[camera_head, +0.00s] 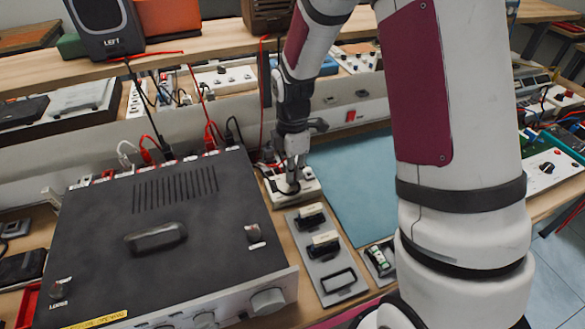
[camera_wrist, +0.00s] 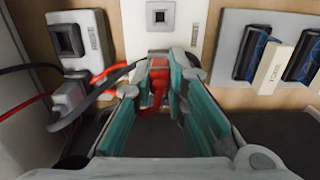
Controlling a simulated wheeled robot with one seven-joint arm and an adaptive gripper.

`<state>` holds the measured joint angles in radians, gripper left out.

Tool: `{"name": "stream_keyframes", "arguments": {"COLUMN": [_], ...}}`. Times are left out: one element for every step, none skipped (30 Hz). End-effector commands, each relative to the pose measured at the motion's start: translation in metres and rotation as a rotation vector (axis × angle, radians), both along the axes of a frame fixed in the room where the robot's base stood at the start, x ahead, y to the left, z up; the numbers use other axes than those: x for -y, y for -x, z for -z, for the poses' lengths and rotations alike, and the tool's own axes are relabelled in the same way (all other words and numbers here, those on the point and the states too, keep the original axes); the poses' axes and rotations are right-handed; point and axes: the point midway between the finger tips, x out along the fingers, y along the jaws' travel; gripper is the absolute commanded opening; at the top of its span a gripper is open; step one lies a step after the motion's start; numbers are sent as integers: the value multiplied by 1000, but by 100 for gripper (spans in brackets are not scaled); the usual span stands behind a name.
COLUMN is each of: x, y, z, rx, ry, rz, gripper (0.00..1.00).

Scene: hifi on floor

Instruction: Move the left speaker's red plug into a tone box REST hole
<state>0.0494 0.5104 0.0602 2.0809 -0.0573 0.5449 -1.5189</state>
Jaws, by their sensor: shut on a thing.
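My gripper (camera_head: 292,172) points down over a small white box (camera_head: 308,187) just right of the amplifier. In the wrist view my gripper (camera_wrist: 168,82) has its teal finger pads closed around a red plug (camera_wrist: 157,88). A white box with a square hole (camera_wrist: 159,16) lies just beyond the fingertips; its label is too small to read. Another pale box with a dark square hole (camera_wrist: 70,39) stands to its left. I cannot tell whether the red plug touches a box. The speaker marked LEFT (camera_head: 104,27) stands on the shelf at upper left.
The black amplifier (camera_head: 180,225) fills the left, with red, white and black plugs (camera_head: 150,152) along its back edge. A grey plug (camera_wrist: 70,102) with cables lies left of my fingers. A grey plate with several blocks (camera_head: 323,258) is in front; a blue mat (camera_head: 350,170) lies right.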

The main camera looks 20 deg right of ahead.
Motion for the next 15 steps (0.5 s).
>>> {"name": "stream_keyframes", "arguments": {"x": [0, 0, 0, 0, 0, 0, 0, 0, 0, 0, 0, 0, 0, 0, 0], "y": [0, 0, 0, 0, 0, 0, 0, 0, 0, 0, 0, 0, 0, 0, 0], "z": [0, 0, 0, 0, 0, 0, 0, 0, 0, 0, 0, 0, 0, 0, -1], "rx": [0, 0, 0, 0, 0, 0, 0, 0, 0, 0, 0, 0, 0, 0, 1], "ry": [0, 0, 0, 0, 0, 0, 0, 0, 0, 0, 0, 0, 0, 0, 0], "rz": [0, 0, 0, 0, 0, 0, 0, 0, 0, 0, 0, 0, 0, 0, 0], "gripper": [0, 0, 18, 25, 32, 37, 37, 37, 37, 37, 37, 37, 37, 37, 37]}}
